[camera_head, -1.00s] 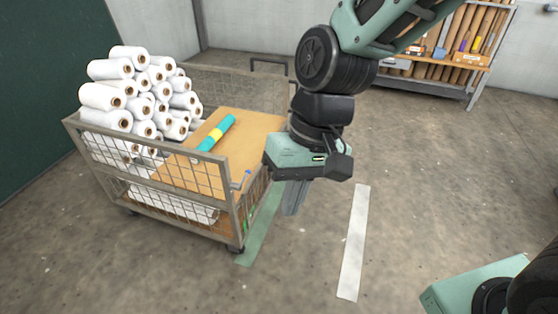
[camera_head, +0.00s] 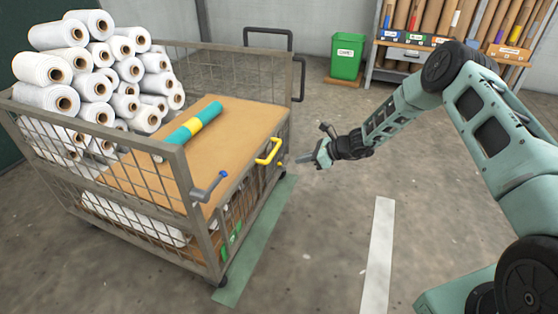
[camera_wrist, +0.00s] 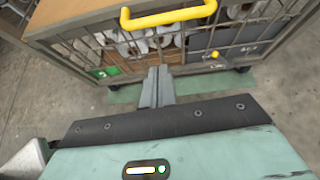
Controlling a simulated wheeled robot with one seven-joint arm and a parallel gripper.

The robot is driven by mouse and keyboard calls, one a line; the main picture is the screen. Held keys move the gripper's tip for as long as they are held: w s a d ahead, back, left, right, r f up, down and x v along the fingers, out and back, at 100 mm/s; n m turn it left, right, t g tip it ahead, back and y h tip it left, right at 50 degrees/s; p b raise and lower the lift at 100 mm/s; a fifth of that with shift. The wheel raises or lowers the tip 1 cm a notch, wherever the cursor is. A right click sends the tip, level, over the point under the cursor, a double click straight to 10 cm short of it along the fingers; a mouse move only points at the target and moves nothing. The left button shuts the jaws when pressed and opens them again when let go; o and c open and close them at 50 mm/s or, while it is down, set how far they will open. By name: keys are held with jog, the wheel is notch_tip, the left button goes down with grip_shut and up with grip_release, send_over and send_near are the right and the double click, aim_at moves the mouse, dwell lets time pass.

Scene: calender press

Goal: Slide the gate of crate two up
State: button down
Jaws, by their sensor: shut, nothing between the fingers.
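One wheeled mesh crate (camera_head: 185,165) stands at the left in the head view; I see no number on it. Its right side carries a yellow handle (camera_head: 269,151) on a mesh gate. In the wrist view the yellow handle (camera_wrist: 168,17) crosses the top, with the gate mesh (camera_wrist: 205,50) below it and rolls behind. My gripper (camera_head: 297,160) is shut and empty, to the right of the handle and apart from it. In the wrist view its fingertips (camera_wrist: 158,70) point at the gate side, below the handle in the picture.
A green bin (camera_head: 347,55) and shelf stand behind. Floor to the right is clear.

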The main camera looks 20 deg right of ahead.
jog(key=w+d+f+b+x, duration=0.1)
jog(key=d+b+x, duration=0.15)
jog(key=x, duration=0.75)
jog(key=shift+m, duration=0.3)
jog(key=r, duration=0.1)
jog(key=a+r, duration=0.1)
jog(key=a+r+b, duration=0.1)
jog(key=shift+w+r, duration=0.3)
